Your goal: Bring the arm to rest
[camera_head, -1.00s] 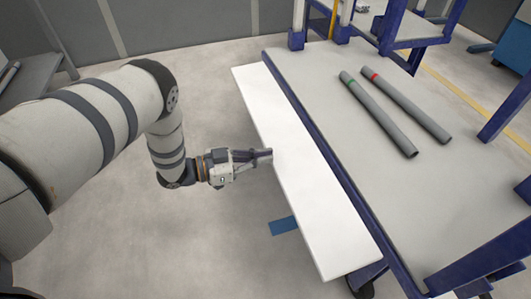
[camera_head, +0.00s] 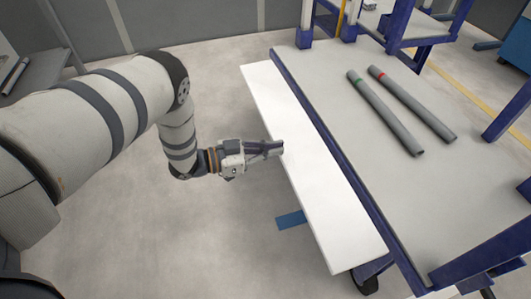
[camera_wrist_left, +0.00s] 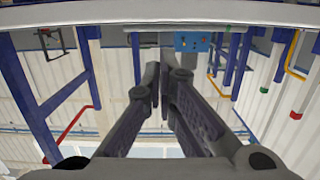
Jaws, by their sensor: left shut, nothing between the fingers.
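My left gripper (camera_head: 278,148) is shut and empty, at the left edge of the white board in the head view. Its closed fingers show in the left wrist view (camera_wrist_left: 164,72). My left arm comes in from the left, with its elbow raised. The right gripper is not in view. Two grey pipes lie side by side on the grey table, apart from the gripper: one with a green band (camera_head: 388,117) and one with a red band (camera_head: 415,106).
A white board (camera_head: 315,175) runs along the left side of the table (camera_head: 340,90), which has a blue frame. Blue posts (camera_head: 506,105) stand at the right. Open floor (camera_head: 130,230) lies below my left arm. A dark surface (camera_head: 35,75) is at the far left.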

